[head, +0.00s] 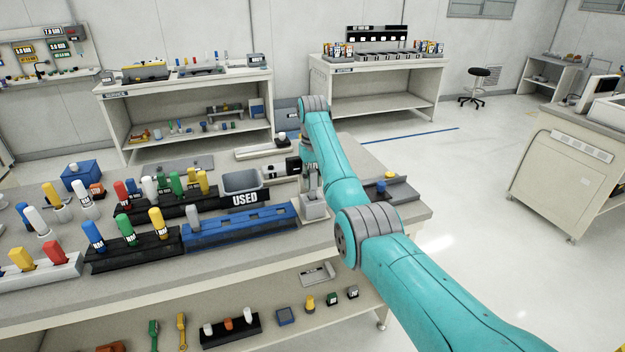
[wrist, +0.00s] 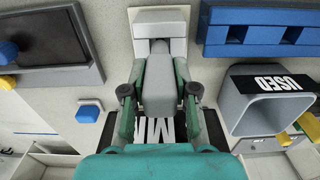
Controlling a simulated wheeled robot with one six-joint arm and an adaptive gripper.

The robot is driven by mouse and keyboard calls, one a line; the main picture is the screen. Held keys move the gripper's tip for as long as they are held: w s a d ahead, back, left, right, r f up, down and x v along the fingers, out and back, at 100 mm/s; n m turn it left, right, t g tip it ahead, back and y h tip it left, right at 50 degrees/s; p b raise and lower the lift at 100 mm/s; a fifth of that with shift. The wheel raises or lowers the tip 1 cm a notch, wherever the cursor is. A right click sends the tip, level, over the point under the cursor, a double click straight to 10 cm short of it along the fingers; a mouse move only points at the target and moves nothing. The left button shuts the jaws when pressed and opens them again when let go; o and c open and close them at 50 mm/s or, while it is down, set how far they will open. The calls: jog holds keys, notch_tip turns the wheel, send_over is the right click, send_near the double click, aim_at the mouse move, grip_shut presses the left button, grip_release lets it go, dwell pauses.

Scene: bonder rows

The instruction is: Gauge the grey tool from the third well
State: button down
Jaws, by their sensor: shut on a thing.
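My gripper (wrist: 158,92) is shut on the grey tool (wrist: 158,70), with a finger on each side of its body in the wrist view. In the head view the grey piece under my gripper (head: 312,188) is at the right end of the blue rack (head: 240,226). This rack also shows in the wrist view (wrist: 262,50), with dark openings. A black plate with white letters (wrist: 168,128) is partly hidden behind my gripper.
The grey bin marked USED (head: 243,180) stands behind the blue rack. A dark tray (head: 403,191) with a blue knob lies to the right. Black racks with several coloured handles (head: 130,243) fill the left. Bare bench shows near the front right edge.

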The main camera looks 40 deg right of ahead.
jog(key=shift+f, duration=1.15)
dwell(0.4)
jog(key=c, duration=0.8)
grip_release()
notch_tip(320, 180, up, 12)
jog(key=shift+f, duration=0.1)
dwell(1.1)
